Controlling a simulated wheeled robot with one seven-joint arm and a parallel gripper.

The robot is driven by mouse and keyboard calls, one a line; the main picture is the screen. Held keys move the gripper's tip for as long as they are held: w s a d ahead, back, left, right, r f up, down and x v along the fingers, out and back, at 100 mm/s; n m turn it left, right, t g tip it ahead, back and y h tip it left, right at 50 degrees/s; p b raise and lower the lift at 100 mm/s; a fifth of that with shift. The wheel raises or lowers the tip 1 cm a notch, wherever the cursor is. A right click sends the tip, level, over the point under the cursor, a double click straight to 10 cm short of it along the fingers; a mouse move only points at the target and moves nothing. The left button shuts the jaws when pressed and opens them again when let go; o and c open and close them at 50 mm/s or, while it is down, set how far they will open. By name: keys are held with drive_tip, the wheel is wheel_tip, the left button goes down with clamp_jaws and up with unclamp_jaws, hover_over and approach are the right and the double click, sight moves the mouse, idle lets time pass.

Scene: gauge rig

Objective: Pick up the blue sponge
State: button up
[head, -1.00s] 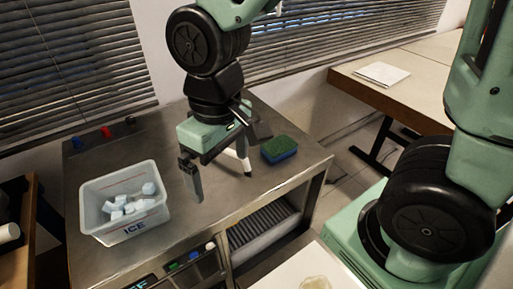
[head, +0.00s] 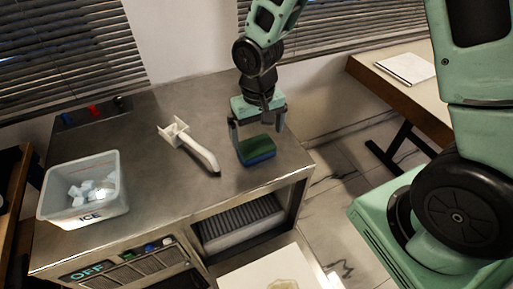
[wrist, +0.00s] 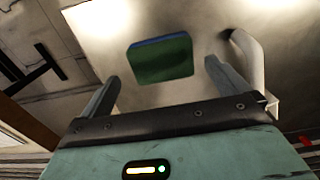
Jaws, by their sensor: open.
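The blue sponge (head: 257,151) has a green top and blue sides. It lies flat on the steel counter (head: 130,150) near its right edge. In the wrist view the sponge (wrist: 161,59) shows green, with a blue strip along its far side, between and beyond the two fingers. My gripper (head: 257,141) is open over the sponge, with one finger to each side of it in the head view. In the wrist view my gripper (wrist: 158,78) has nothing between its fingers. I cannot tell how high the fingertips are above the counter.
A white scoop (head: 192,147) with a dark-tipped handle lies just left of the sponge; part of it shows in the wrist view (wrist: 250,58). A clear ICE bin (head: 60,207) stands at the counter's left. A table with paper (head: 405,68) is at the back right.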

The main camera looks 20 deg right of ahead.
sight(256, 145)
drive_tip(key=shift+w+a+f+p, duration=0.1)
drive_tip(key=shift+w+f+p, duration=0.1)
drive_tip(key=shift+f, duration=1.2)
drive_tip(key=shift+w+f+p, duration=0.1)
drive_tip(key=shift+f+p, duration=0.1)
drive_tip(key=shift+f, duration=1.2)
drive_tip(key=c, duration=0.8)
